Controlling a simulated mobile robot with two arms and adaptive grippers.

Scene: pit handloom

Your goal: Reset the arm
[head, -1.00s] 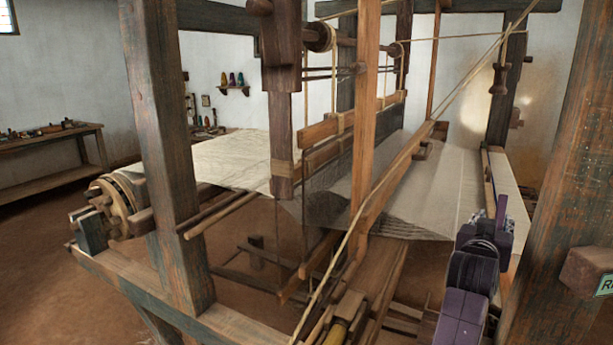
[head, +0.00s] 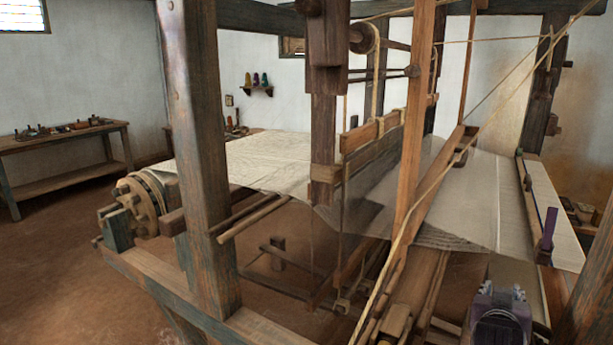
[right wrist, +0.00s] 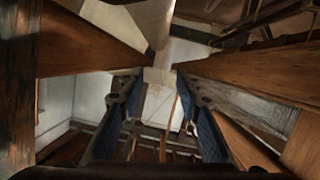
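The task names no object, only my arm. A purple and black part of my arm (head: 500,315) shows at the lower right of the head view, beside the loom's cloth. Its gripper fingers cannot be made out clearly there. In the right wrist view my right gripper (right wrist: 160,100) has two dark blue fingers spread apart, with nothing seen between them. Wooden beams surround the view beyond the fingers. My left gripper is not in view.
The handloom's thick post (head: 200,170) and slanted wooden bar (head: 415,130) stand close in front. Pale cloth (head: 470,200) stretches across the loom. A small dark purple upright piece (head: 547,235) stands near its right edge. A side bench (head: 65,145) is at the left, with open floor before it.

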